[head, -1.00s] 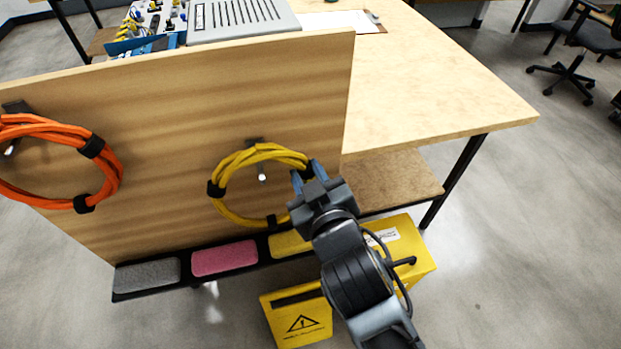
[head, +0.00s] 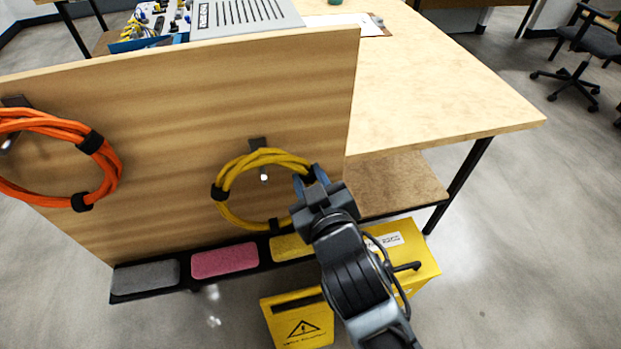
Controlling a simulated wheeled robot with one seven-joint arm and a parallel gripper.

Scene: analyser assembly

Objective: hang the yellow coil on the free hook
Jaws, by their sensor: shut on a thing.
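The yellow coil (head: 226,181) is a ring of cable with black ties, upright in front of the wooden board. My gripper (head: 309,178) is shut on the coil's right side. The free hook (head: 263,173) is a dark bracket with a pale tip, and it shows inside the coil's ring, just below the top strands. The coil's top crosses in front of the hook's bracket. I cannot tell whether the coil rests on the hook. My gripper hides part of the coil's right side.
An orange coil (head: 104,178) hangs on another hook (head: 12,140) at the left of the board (head: 180,90). Below is a black tray (head: 185,277) with grey, pink and yellow pads. A yellow box (head: 300,318) with a warning sign stands below. A table (head: 430,90) lies behind.

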